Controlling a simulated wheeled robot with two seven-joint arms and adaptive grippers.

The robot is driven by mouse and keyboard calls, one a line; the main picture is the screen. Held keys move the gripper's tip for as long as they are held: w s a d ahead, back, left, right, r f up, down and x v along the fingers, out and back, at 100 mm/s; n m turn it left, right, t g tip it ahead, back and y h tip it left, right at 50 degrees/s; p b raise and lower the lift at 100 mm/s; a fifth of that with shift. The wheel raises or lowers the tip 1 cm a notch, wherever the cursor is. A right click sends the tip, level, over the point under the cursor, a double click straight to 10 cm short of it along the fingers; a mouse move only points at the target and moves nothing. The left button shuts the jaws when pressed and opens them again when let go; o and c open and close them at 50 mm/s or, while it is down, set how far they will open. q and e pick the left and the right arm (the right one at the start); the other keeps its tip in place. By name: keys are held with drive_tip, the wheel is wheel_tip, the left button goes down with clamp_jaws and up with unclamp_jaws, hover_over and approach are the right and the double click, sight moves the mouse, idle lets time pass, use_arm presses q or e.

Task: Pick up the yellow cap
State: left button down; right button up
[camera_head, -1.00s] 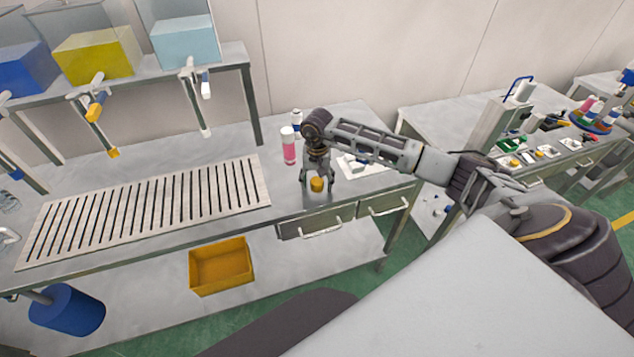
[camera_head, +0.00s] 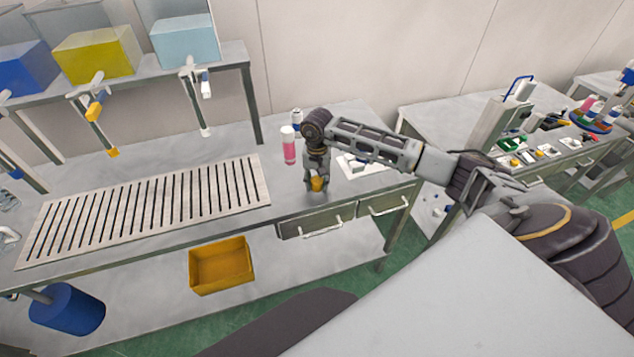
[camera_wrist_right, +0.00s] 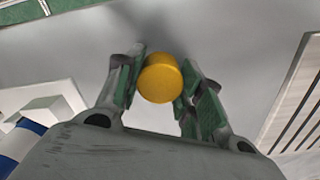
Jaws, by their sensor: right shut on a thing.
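The yellow cap (camera_head: 316,184) is at the bench top near its front edge, between the fingers of my right gripper (camera_head: 315,182). In the right wrist view the yellow cap (camera_wrist_right: 160,78) sits between the green-padded fingertips of the right gripper (camera_wrist_right: 160,85), which are closed on its sides. The gripper points down at the bench. I cannot tell whether the cap still touches the bench top. My left gripper is not in view.
A slotted grate (camera_head: 150,212) lies to the left. A white tray (camera_head: 352,168) lies to the right. An orange bin (camera_head: 220,266) is on the lower shelf.

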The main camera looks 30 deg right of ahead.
sight(317, 179)
drive_tip(key=shift+r, duration=0.15)
wheel_tip(317, 179, up, 8)
drive_tip(key=shift+f+b, duration=0.1)
drive_tip(key=shift+b, duration=0.65)
drive_tip(key=shift+r, duration=0.95)
drive_tip(key=shift+r, duration=0.1)
